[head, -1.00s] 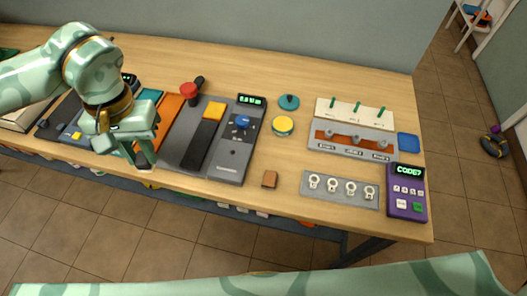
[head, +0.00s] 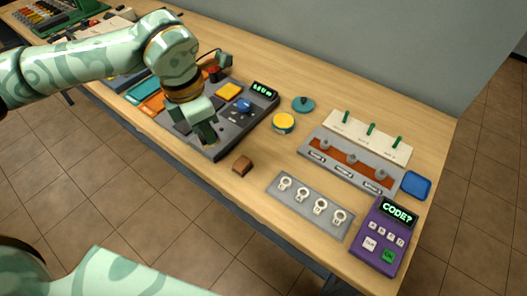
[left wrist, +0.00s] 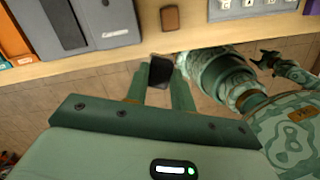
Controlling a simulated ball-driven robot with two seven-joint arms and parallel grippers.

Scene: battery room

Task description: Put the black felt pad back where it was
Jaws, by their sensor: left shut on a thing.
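The black pad (left wrist: 160,72) is a small dark piece between the fingertips of my left gripper (left wrist: 163,80) in the left wrist view. The gripper is shut on it, and floor tiles show behind it, just off the table's front edge. In the head view my left gripper (head: 209,142) points down over the front of the grey panel (head: 232,138); the pad cannot be made out there. A green claw-like shape at the right of the left wrist view may be my right gripper (left wrist: 268,61); its jaws are not clear.
A brown block (head: 242,165) lies near the table's front edge, right of the gripper. Beyond it are a plate with white rings (head: 312,205), a yellow round tin (head: 284,123), a teal knobbed disc (head: 303,105), a purple keypad (head: 381,236) and a blue square (head: 416,185). Bare wood lies between.

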